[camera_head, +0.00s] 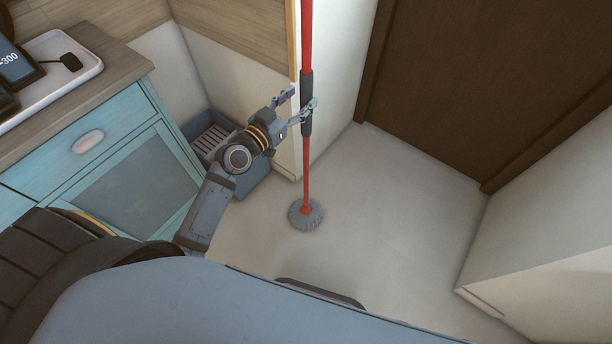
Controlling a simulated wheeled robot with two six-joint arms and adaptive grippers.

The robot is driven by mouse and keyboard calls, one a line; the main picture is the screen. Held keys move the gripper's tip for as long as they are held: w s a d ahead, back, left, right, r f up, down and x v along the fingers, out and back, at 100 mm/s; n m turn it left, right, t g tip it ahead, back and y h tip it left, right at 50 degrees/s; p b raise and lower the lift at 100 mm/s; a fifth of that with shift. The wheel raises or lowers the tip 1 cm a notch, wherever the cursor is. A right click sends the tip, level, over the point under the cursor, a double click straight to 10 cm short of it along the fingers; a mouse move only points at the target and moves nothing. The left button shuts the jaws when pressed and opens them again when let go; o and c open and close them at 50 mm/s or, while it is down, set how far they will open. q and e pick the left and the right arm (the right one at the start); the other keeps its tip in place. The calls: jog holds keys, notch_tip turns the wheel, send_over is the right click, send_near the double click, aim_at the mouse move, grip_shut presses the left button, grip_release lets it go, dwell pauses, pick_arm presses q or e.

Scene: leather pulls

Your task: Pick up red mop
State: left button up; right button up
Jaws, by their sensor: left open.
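The red mop (306,178) stands upright beside the end of the pale wall. It has a red pole, a dark grip sleeve at mid-height and a round grey head resting on the floor. My left gripper (297,99) is open at the height of the dark sleeve. One finger overlaps the sleeve in the picture and the other lies to its left. I cannot tell whether either finger touches the pole. The top of the pole runs out of the frame. My right gripper is not in view.
A blue cabinet (135,180) with a wooden top stands at the left, with a white tray (75,50) on it. A grey bin (250,182) sits under my left forearm. A dark brown door (480,80) is at the back right. The floor (385,215) between is clear.

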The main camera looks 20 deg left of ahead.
aim_at(303, 96)
pick_arm(q)
jog(key=x, duration=0.3)
jog(key=shift+w+d, duration=0.15)
jog(key=shift+w, duration=0.15)
grip_shut()
